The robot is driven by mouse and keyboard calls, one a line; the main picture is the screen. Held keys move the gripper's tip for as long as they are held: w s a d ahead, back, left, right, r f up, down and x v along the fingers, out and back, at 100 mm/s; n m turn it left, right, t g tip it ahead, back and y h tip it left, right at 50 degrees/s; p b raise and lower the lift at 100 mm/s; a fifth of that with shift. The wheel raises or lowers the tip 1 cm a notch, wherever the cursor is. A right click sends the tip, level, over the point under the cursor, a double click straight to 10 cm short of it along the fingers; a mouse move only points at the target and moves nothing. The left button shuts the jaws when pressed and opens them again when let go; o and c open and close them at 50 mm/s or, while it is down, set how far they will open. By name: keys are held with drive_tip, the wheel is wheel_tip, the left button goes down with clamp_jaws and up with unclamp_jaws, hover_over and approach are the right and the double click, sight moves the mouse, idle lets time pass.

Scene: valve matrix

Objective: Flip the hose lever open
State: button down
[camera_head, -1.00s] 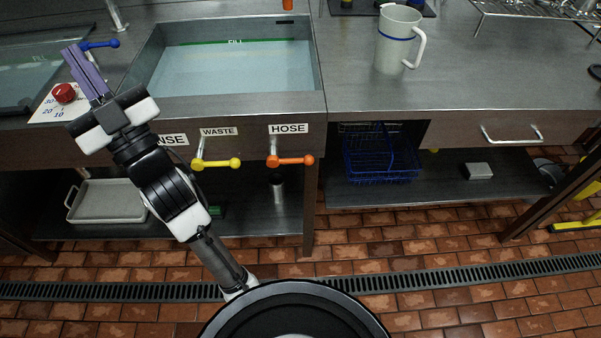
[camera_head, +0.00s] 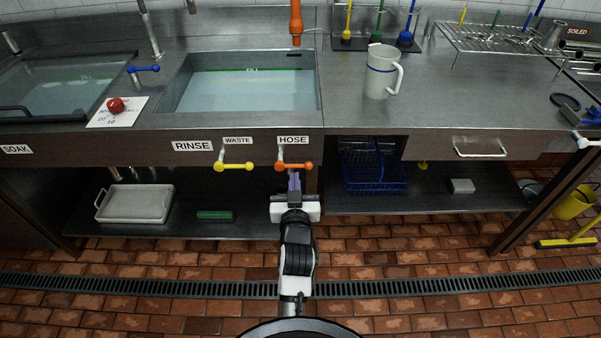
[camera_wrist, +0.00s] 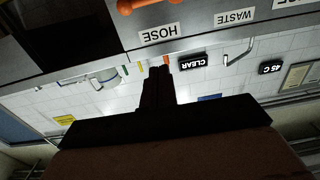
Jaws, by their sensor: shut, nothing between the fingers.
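The orange hose lever (camera_head: 294,166) sits on the sink front just below the HOSE label (camera_head: 293,140). In the wrist view, which is upside down, the orange lever (camera_wrist: 146,4) shows at the top edge near the HOSE label (camera_wrist: 159,33). The dark shut fingers (camera_wrist: 159,72) point towards the panel there.
The yellow waste lever (camera_head: 234,166) is close on the left. A blue rack (camera_head: 374,175) stands on the lower shelf to the right. A grey tray (camera_head: 135,203) lies on the lower shelf at left. The counter overhangs this shelf.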

drive_tip(key=shift+s+d+f, duration=0.45)
drive_tip(key=shift+d+f, duration=0.1)
drive_tip(key=shift+f, duration=0.1)
drive_tip(key=shift+w, duration=0.1)
drive_tip(key=p, duration=0.5)
hover_over(299, 165)
drive_tip(key=s, duration=0.3)
wheel_tip(299, 165, down, 3)
drive_tip(key=shift+r, duration=0.1)
drive_tip(key=shift+w+f, duration=0.1)
drive_tip(key=shift+f, duration=0.7)
drive_tip(key=shift+f, duration=0.1)
drive_tip(key=shift+f+m+b, duration=0.1)
drive_tip(key=shift+m+b, duration=0.3)
drive_tip(key=shift+b, duration=0.25)
